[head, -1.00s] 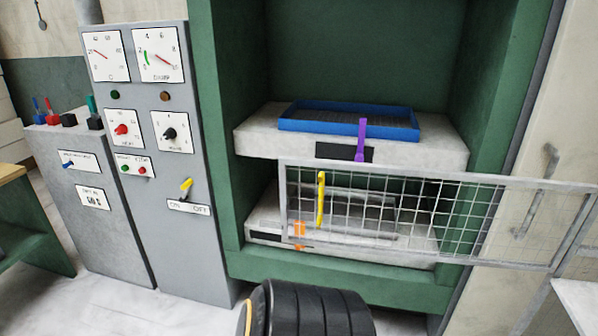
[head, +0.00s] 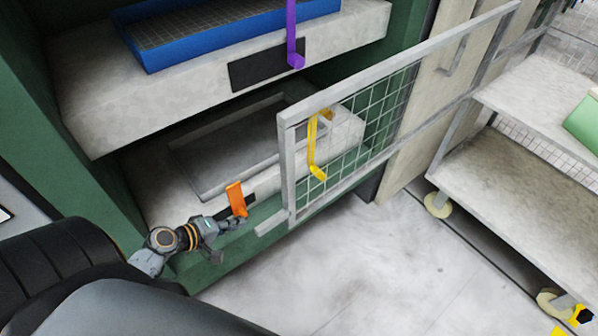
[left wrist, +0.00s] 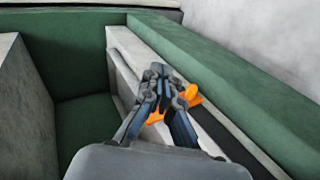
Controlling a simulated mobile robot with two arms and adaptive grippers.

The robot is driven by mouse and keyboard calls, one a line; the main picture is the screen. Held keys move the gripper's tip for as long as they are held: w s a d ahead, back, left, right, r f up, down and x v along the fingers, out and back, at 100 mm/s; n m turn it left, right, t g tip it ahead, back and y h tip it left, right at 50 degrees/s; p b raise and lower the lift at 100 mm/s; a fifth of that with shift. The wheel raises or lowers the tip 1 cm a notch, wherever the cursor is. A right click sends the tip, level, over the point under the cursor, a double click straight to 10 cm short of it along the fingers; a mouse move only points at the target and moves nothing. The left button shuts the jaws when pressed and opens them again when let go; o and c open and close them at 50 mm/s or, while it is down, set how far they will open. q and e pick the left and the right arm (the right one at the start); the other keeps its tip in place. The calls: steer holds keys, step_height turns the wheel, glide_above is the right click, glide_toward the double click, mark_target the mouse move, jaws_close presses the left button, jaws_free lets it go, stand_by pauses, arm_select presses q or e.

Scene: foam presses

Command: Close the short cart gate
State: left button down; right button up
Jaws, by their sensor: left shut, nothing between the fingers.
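A grey metal gate (head: 287,170) with wire mesh stands in the middle of the head view. A yellow handle (head: 315,160) hangs on its mesh near the left end. The gate runs from in front of the lower press towards the back right, beside a cart (head: 530,195). My left gripper (head: 217,228) is shut and empty, low and left of the gate, apart from it. It is close to an orange handle (head: 237,200) on the lower press. In the left wrist view the fingers (left wrist: 158,76) partly cover that orange handle (left wrist: 192,95); contact cannot be told. My right gripper is not in view.
The green press frame (head: 85,165) holds an upper platen (head: 90,110) with a blue tray (head: 150,58) and a purple handle (head: 291,35). The cart on the right has shelves and wheels. The floor (head: 340,275) in front of the gate is clear.

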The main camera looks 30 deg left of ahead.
mark_target(301, 166)
arm_select(q)
steer(key=w+d+r+m+t+h+b, duration=0.1)
steer(key=d+r+t+h, duration=0.15)
steer(key=r, duration=1.05)
steer(key=d+r+t+h+b, duration=0.1)
steer(key=d+r+h, duration=0.3)
steer(key=r, duration=0.8)
steer(key=w+d+p, duration=0.5)
steer(key=w+d, duration=0.2)
steer(key=d, duration=0.1)
steer(key=shift+d, duration=0.3)
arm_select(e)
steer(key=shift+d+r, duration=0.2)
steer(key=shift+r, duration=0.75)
arm_select(q)
steer(key=shift+t, duration=0.25)
steer(key=shift+d, duration=0.1)
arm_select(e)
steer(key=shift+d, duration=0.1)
